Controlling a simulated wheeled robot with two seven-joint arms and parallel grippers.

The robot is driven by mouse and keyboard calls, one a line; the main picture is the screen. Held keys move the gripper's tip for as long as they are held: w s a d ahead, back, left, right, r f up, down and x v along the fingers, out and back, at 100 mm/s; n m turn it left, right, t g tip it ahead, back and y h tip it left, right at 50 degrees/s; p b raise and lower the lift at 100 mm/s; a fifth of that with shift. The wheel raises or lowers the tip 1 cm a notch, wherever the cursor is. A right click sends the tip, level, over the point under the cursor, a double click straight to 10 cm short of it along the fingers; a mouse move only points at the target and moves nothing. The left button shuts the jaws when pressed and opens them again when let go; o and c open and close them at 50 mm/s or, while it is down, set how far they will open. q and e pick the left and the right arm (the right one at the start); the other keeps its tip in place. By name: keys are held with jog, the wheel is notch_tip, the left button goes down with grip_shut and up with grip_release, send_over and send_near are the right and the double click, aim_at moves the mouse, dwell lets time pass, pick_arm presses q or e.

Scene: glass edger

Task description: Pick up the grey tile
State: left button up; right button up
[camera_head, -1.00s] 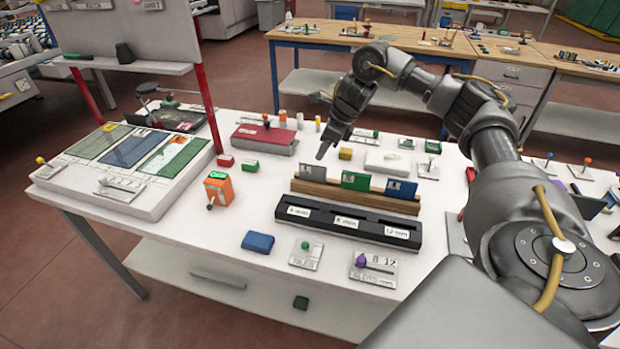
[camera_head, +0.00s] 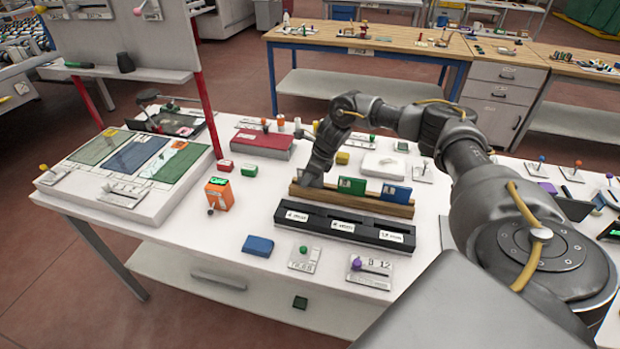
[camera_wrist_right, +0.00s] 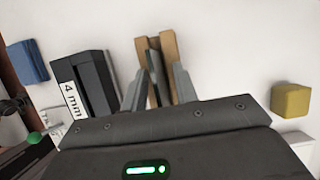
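My right gripper (camera_head: 313,178) points down at the left end of a wooden rack (camera_head: 370,206) and hides the rack's left slot, where the grey tile stood a second ago. In the right wrist view, its two fingers (camera_wrist_right: 158,85) are apart, one on each side of the rack's end (camera_wrist_right: 169,50). A dark strip between them may be the tile's edge; I cannot tell whether the fingers touch it. A green tile (camera_head: 351,186) and a blue tile (camera_head: 396,193) stand upright further right in the rack. My left gripper is not in view.
A black slotted block (camera_head: 345,226) with thickness labels lies in front of the rack. A blue block (camera_head: 258,246), an orange device (camera_head: 219,194) and a yellow block (camera_head: 342,158) are nearby. A red box (camera_head: 262,144) lies behind left. The table between the device and the rack is clear.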

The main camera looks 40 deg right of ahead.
grip_shut()
dwell(1.5)
